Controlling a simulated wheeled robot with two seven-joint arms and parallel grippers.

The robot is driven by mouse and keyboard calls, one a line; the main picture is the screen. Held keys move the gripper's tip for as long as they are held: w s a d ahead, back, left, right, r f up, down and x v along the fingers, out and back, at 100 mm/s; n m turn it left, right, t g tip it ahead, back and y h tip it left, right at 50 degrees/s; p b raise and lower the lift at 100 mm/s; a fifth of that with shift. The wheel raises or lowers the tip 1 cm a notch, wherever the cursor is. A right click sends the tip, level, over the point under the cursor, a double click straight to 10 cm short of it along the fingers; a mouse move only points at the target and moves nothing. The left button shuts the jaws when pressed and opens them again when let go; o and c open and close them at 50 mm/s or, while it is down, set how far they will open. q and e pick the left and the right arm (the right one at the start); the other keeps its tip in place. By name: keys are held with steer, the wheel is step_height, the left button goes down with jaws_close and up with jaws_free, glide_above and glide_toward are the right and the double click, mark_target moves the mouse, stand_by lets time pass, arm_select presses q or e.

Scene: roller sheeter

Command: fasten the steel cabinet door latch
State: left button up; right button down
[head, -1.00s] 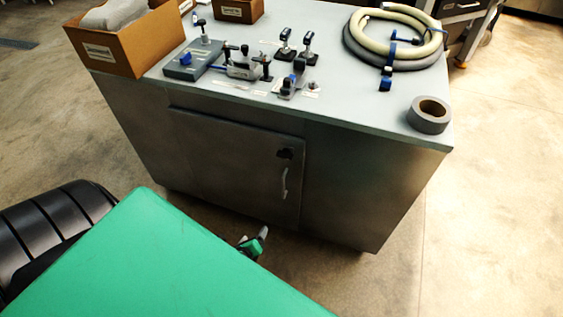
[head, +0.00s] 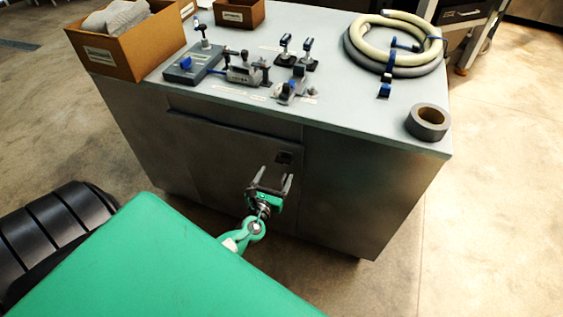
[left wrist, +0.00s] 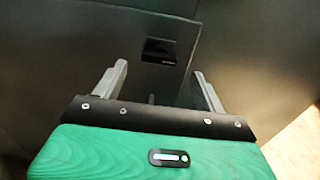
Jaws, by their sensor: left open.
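The steel cabinet door (head: 220,150) is in the front of the grey cabinet and looks closed or nearly so; I cannot tell if a small gap remains. The dark latch (head: 284,157) is near the door's upper right corner. In the left wrist view the latch (left wrist: 160,50) is a black rectangular piece, beyond and between the fingertips. My left gripper (head: 270,179) is open and empty, its fingers pointing at the door just below the latch. It also shows in the left wrist view (left wrist: 160,70). The door's pale handle is hidden behind this gripper. My right gripper is not in view.
The cabinet top (head: 345,110) holds several clamps, a cardboard box (head: 130,50), a coiled hose (head: 395,70) and a tape roll (head: 428,122) near its front right corner. The floor to the right (head: 490,200) is clear.

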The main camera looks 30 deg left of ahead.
mark_target(282, 162)
arm_select(q)
steer(key=x, duration=0.4)
steer(key=shift+w, duration=0.2)
steer(key=shift+w+a, duration=0.2)
steer(key=shift+w, duration=0.65)
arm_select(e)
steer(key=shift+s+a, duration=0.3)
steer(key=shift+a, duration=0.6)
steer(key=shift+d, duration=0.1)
